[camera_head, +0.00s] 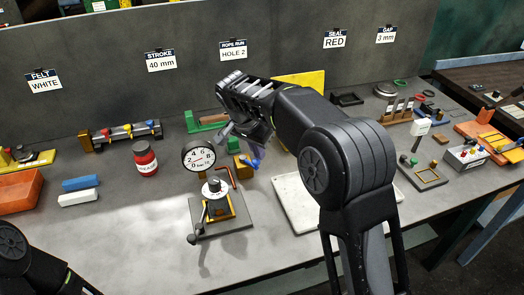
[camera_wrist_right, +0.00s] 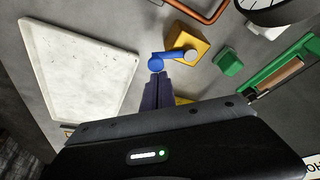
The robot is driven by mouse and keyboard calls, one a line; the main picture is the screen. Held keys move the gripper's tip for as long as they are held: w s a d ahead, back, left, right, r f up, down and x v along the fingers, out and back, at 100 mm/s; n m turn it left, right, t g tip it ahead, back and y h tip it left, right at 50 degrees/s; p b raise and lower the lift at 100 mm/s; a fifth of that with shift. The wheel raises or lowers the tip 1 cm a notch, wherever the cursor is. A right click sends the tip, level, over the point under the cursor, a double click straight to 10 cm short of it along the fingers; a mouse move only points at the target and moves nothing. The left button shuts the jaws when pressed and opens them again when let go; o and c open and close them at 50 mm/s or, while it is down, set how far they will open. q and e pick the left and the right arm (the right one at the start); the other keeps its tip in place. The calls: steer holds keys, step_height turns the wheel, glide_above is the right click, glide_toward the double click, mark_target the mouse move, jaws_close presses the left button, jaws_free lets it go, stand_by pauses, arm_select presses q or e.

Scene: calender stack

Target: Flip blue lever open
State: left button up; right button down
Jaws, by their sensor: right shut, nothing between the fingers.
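The blue lever (camera_head: 250,161) sits low on the bench beside a yellow block (camera_head: 238,172), just right of the round dial gauge. In the right wrist view the blue lever (camera_wrist_right: 172,56) reaches from a round blue end to a pivot on the yellow block (camera_wrist_right: 187,38). My right gripper (camera_head: 248,138) is over the lever, pointing down. In the wrist view its fingertips (camera_wrist_right: 157,80) are shut with nothing between them, very close to the lever's round end. I cannot tell whether they touch it. My left gripper is out of view.
The gauge (camera_head: 199,158) and a red-brown bent pipe (camera_head: 223,172) stand left of the lever. A green fixture (camera_head: 208,122) is behind. A white plate (camera_head: 292,205) lies to the right.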

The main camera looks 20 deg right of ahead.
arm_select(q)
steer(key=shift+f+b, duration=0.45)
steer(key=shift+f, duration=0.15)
arm_select(e)
steer(key=shift+s+a, duration=0.45)
steer(key=shift+a, duration=0.25)
steer(key=shift+d+r, duration=0.15)
steer(key=shift+d, duration=0.25)
steer(key=w+d+r, duration=0.1)
steer(key=d, duration=0.2)
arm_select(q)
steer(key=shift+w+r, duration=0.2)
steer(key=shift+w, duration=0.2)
arm_select(e)
step_height(320, 180, up, 9)
glide_above(256, 160)
arm_select(q)
steer(key=shift+p, duration=0.3)
